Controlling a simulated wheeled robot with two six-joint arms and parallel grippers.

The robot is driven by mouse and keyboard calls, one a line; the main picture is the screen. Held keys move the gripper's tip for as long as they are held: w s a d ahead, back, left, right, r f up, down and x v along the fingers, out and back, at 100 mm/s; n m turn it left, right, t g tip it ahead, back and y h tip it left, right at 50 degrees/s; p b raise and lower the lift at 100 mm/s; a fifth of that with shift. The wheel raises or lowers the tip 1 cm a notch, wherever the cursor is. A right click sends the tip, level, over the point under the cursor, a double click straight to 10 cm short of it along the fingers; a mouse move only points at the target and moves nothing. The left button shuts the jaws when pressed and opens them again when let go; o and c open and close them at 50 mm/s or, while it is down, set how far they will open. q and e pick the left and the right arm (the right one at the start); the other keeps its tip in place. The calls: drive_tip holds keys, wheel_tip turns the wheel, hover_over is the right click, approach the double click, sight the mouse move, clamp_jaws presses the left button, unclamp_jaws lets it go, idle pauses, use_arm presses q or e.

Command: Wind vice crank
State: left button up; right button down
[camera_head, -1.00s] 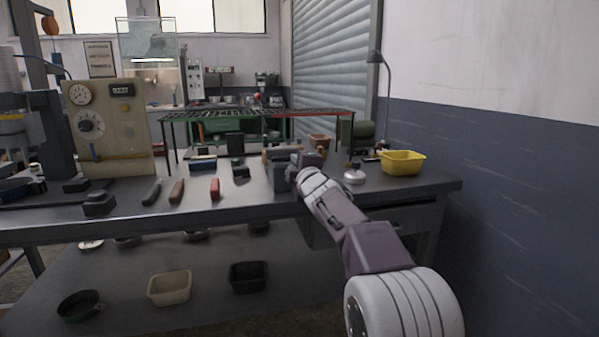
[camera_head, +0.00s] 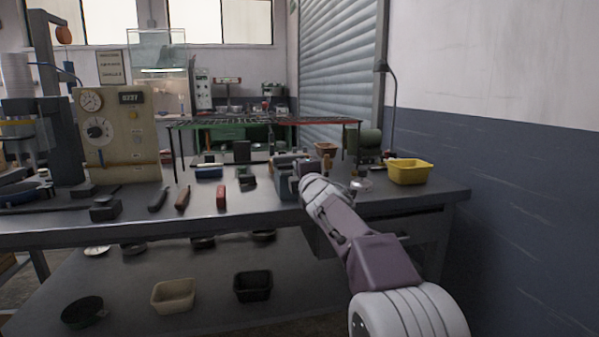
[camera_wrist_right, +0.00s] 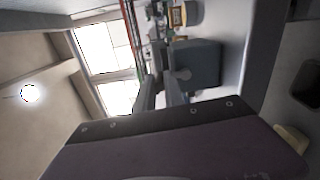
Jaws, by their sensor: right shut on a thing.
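The blue-grey vice (camera_head: 284,187) stands near the front edge of the workbench, right of the middle in the head view. It also shows in the wrist view as a grey block (camera_wrist_right: 204,60). My right arm reaches up to it from the lower right. My right gripper (camera_head: 304,174) is at the vice's right side, and its fingers (camera_wrist_right: 163,97) are shut on the crank (camera_wrist_right: 183,74), of which a rounded grey end shows. The rest of the crank is hidden by the gripper and arm. My left gripper is not in view.
The workbench (camera_head: 250,212) carries a red-handled tool (camera_head: 221,196), other hand tools and a gauge panel (camera_head: 118,135) to the left. A yellow bin (camera_head: 409,171) and a lamp (camera_head: 391,110) stand right of the vice. Bins and dishes lie on the lower shelf.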

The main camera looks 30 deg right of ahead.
drive_tip(key=c, duration=1.4)
unclamp_jaws()
drive_tip(key=shift+a, duration=0.1)
drive_tip(key=shift+c, duration=0.2)
drive_tip(key=shift+s, duration=0.4)
drive_tip(key=v, duration=0.8)
drive_tip(key=shift+a+b, duration=0.15)
drive_tip(key=shift+b, duration=0.2)
